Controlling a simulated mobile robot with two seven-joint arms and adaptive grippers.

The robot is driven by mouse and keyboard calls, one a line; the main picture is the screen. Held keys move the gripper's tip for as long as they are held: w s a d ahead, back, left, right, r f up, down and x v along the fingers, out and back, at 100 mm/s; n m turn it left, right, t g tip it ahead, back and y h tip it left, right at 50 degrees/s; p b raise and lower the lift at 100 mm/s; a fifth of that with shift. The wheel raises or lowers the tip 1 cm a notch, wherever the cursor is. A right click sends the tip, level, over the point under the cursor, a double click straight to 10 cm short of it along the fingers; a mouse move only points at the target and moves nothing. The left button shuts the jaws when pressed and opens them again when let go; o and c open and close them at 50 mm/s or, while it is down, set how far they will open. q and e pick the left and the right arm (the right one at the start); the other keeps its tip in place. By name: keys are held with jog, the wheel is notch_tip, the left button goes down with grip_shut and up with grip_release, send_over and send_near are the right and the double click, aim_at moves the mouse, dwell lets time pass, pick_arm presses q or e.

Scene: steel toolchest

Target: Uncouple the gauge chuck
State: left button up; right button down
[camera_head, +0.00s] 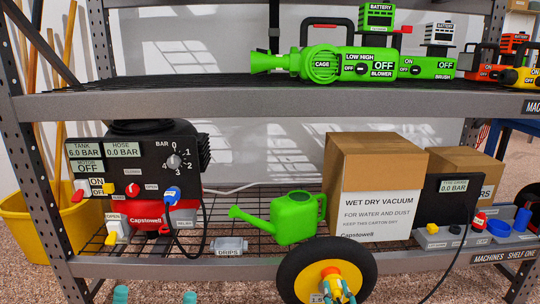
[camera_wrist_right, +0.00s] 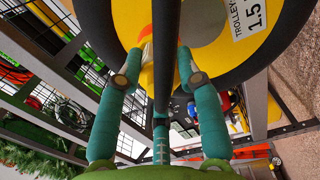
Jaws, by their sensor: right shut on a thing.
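The trolley wheel (camera_head: 292,275), a black tyre with a yellow hub, stands in front of the lower shelf at the bottom centre. The valve joint is hidden. My left gripper (camera_head: 155,297) shows two separated teal fingertips at the bottom edge.
The gauge panel (camera_head: 448,205) stands right of the vacuum carton (camera_head: 375,180), its black hose hanging in front of the shelf. A green watering can (camera_head: 293,218), drips tin (camera_head: 229,246) and compressor panel (camera_head: 140,168) are left. A yellow bucket (camera_head: 38,228) stands far left.

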jog(key=n+p, duration=0.1)
jog(key=n, duration=0.3)
jog(key=shift+n, duration=0.3)
jog(key=shift+s+p, duration=0.35)
jog(key=shift+s, duration=0.3)
dwell(0.7)
jog(key=shift+s, duration=1.35)
